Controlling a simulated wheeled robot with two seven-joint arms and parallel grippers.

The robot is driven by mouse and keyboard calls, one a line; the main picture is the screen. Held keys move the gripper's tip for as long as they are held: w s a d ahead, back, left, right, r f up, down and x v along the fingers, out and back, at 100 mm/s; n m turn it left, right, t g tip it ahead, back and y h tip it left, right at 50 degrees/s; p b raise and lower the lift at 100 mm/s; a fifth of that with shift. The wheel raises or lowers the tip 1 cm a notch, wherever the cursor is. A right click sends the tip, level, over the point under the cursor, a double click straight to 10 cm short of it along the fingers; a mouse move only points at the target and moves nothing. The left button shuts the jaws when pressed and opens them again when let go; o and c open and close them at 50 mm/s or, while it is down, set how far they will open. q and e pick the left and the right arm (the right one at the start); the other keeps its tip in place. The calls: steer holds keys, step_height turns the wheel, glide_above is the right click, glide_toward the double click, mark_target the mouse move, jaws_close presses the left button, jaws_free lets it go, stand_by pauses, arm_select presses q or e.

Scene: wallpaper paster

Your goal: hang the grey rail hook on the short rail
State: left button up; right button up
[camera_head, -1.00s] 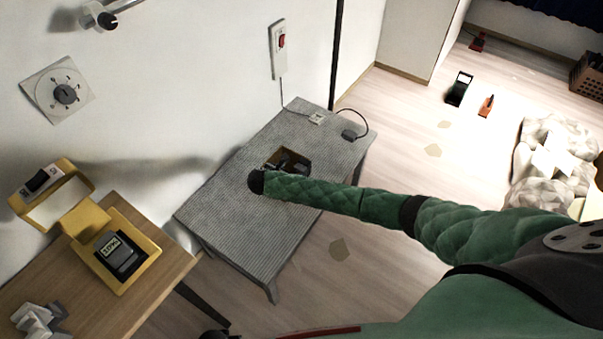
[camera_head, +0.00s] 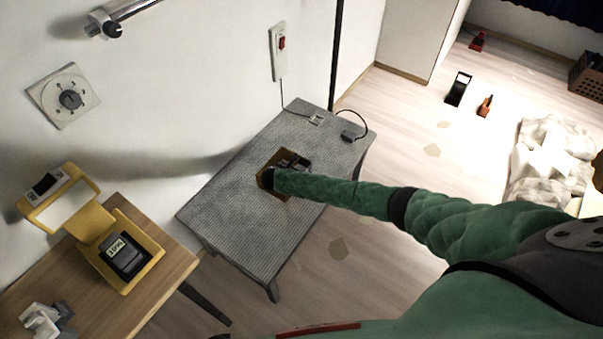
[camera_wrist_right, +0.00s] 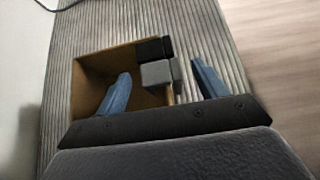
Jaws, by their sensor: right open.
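A grey block-like piece (camera_wrist_right: 157,72), which looks like the grey rail hook, sits at the right side of an open brown box (camera_wrist_right: 88,85). A black piece (camera_wrist_right: 154,48) lies right beside it. The box (camera_head: 264,180) also shows on the grey ribbed table in the head view, partly hidden by my arm. My right gripper (camera_wrist_right: 161,71) is open, its blue fingers on either side of the grey piece with gaps. In the head view the right gripper (camera_head: 268,179) is over the box's near-left part. A metal rail (camera_head: 128,10) with a dark end is on the wall, top left. My left gripper is out of view.
The grey table (camera_head: 235,215) is mostly bare, with a cable and plug (camera_head: 348,135) at its far end. A wooden table (camera_head: 165,285) at lower left holds a yellow holder (camera_head: 92,225) with a black device. A wall switch (camera_head: 279,52) hangs behind.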

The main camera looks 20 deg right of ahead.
steer(key=c, duration=1.1)
steer(key=shift+o, duration=0.2)
